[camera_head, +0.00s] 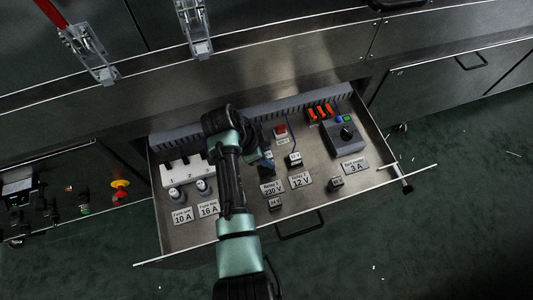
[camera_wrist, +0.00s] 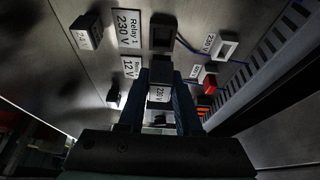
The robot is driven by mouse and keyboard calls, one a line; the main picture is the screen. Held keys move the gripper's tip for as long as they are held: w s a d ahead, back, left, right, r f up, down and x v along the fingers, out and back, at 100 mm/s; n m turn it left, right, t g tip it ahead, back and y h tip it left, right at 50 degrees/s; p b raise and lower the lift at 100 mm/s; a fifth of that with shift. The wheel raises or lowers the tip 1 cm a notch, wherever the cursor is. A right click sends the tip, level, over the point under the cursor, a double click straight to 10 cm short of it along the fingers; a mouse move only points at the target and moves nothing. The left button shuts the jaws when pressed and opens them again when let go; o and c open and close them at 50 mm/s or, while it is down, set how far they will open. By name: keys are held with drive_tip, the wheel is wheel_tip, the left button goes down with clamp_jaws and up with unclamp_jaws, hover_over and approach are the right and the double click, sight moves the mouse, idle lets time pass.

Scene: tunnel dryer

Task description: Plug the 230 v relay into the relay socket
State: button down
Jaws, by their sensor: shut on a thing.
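My gripper (camera_wrist: 160,100) is shut on a dark relay (camera_wrist: 160,72) with a white label reading about 230; the label is partly hard to read. In the wrist view, a black relay socket (camera_wrist: 163,32) is next to that plate (camera_wrist: 128,28) and looks empty. The held relay is apart from it in the picture; its height above the drawer floor is unclear. My arm hides part of the socket area in the head view.
Loose relays (camera_head: 275,203) and (camera_head: 336,183) lie near the front. A fuse block (camera_head: 185,170) is left, a dark knob box (camera_head: 342,136) right. Drawer walls enclose everything.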

drive_tip(key=shift+f+b, duration=1.3)
drive_tip(key=shift+f, duration=0.7)
drive_tip(key=shift+f+b, duration=0.4)
drive_tip(key=shift+f, duration=0.5)
idle(0.5)
drive_tip(key=c, duration=0.5)
unclamp_jaws()
drive_tip(key=shift+r, duration=0.1)
drive_tip(key=p+v, duration=0.5)
drive_tip(key=v, duration=0.7)
drive_tip(key=shift+a+r, duration=0.25)
drive_tip(key=shift+r, duration=0.1)
drive_tip(key=shift+s+d, duration=0.1)
drive_tip(key=shift+d, duration=0.05)
